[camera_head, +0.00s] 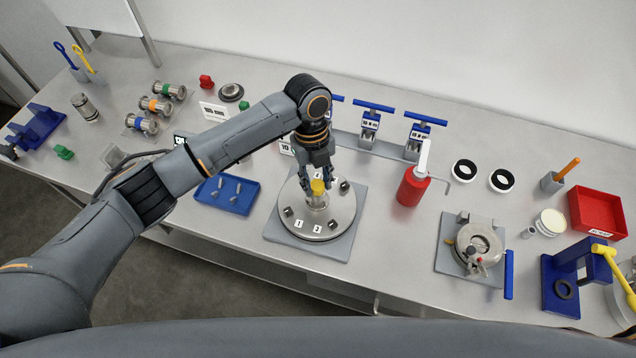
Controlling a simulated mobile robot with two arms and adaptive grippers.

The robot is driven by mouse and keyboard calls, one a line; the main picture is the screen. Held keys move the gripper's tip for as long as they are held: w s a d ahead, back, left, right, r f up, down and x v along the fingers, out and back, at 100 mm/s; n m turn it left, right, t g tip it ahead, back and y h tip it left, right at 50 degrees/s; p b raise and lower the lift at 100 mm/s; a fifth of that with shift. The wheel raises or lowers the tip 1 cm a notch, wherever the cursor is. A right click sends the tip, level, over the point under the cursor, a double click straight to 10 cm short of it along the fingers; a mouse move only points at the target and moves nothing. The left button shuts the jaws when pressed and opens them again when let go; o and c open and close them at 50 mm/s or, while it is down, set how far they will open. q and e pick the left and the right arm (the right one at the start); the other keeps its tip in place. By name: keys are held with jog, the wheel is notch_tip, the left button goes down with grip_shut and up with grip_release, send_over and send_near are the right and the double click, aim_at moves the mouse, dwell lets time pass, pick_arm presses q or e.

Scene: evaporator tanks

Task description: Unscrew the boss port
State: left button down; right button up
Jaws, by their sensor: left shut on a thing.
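A round metal tank lid (337,221) lies on a square grey plate (272,232) on the bench. It has several small dark fittings around its rim and white number labels. At its middle stands a short metal port with a yellow top (317,187), which I take as the boss port. My left gripper (316,177) points down over the lid's middle and is shut on the yellow-topped port. The fingers partly hide the port. My right gripper is not in view.
A blue tray (227,207) lies left of the lid. A red bottle (411,188) stands to the right, with blue-handled clamps (369,125) behind. A second metal fitting (480,241) on a plate is further right, near a red bin (597,212).

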pick_arm(q)
jog(key=n, duration=0.5)
jog(key=shift+s+h, duration=0.1)
jog(key=shift+h, duration=0.2)
jog(key=n+t, duration=0.1)
jog(key=n, duration=0.4)
jog(key=shift+h, duration=0.3)
jog(key=shift+r, duration=0.25)
jog(key=shift+r, duration=0.85)
jog(key=shift+r, duration=0.2)
